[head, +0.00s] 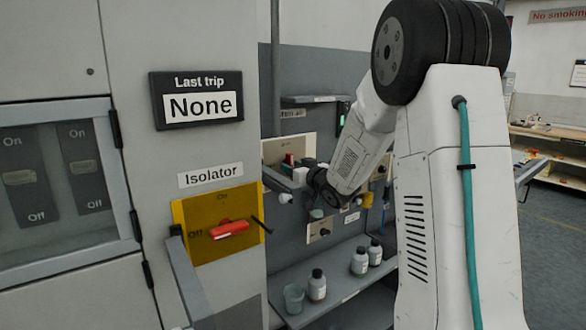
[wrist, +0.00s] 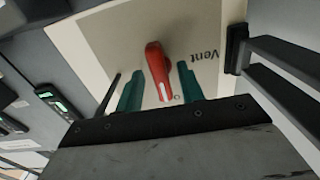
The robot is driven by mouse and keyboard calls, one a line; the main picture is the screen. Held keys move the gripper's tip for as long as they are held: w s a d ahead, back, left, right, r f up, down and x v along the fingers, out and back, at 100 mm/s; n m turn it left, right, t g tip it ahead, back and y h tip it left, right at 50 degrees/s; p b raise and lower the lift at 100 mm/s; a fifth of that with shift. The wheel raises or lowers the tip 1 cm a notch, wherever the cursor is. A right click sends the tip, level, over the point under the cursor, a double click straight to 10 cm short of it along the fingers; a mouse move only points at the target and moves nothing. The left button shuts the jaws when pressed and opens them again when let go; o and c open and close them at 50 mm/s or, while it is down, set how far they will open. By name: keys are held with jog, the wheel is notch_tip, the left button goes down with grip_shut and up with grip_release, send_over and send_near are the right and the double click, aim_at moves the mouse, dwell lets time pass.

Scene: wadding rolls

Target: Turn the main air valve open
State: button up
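A red lever handle (wrist: 157,68) with a pale stripe is mounted on a cream panel (wrist: 105,45) in the wrist view. In the head view a small red handle (head: 289,158) shows on a cream panel (head: 299,147), partly hidden by my arm and gripper.
A yellow isolator plate (head: 188,215) with a red switch (head: 229,229) is on the cabinet at left. Bottles (head: 317,286) and a cup (head: 294,298) stand on a shelf below. Dark bars (wrist: 280,75) run close at the right in the wrist view.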

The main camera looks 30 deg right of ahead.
jog(key=s, duration=0.8)
jog(key=shift+d, duration=0.15)
jog(key=shift+w, duration=0.1)
